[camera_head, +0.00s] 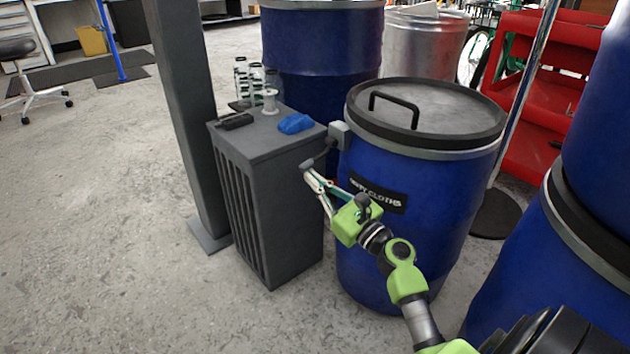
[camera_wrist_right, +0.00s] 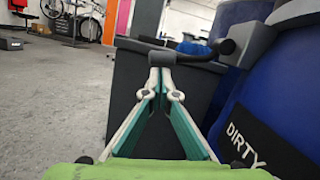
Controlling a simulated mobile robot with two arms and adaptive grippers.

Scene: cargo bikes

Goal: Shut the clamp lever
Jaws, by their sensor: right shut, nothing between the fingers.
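The blue drum (camera_head: 410,225) has a black lid (camera_head: 425,108) with a bar handle and a pale clamp band around its rim. A grey clamp block (camera_head: 340,135) sits on the drum's left side. The dark clamp lever (camera_head: 321,157) sticks out from it, away from the drum. In the right wrist view the lever (camera_wrist_right: 185,55) crosses just beyond the fingertips, with a rounded end by the block (camera_wrist_right: 243,38). My right gripper (camera_head: 308,170) is shut and empty, its tips (camera_wrist_right: 162,62) at the lever; I cannot tell whether they touch. My left gripper is not in view.
A grey cabinet (camera_head: 265,200) stands close left of the drum, with a blue cloth (camera_head: 295,124) and a dark object (camera_head: 235,121) on top. More blue drums (camera_head: 555,265) crowd the right.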

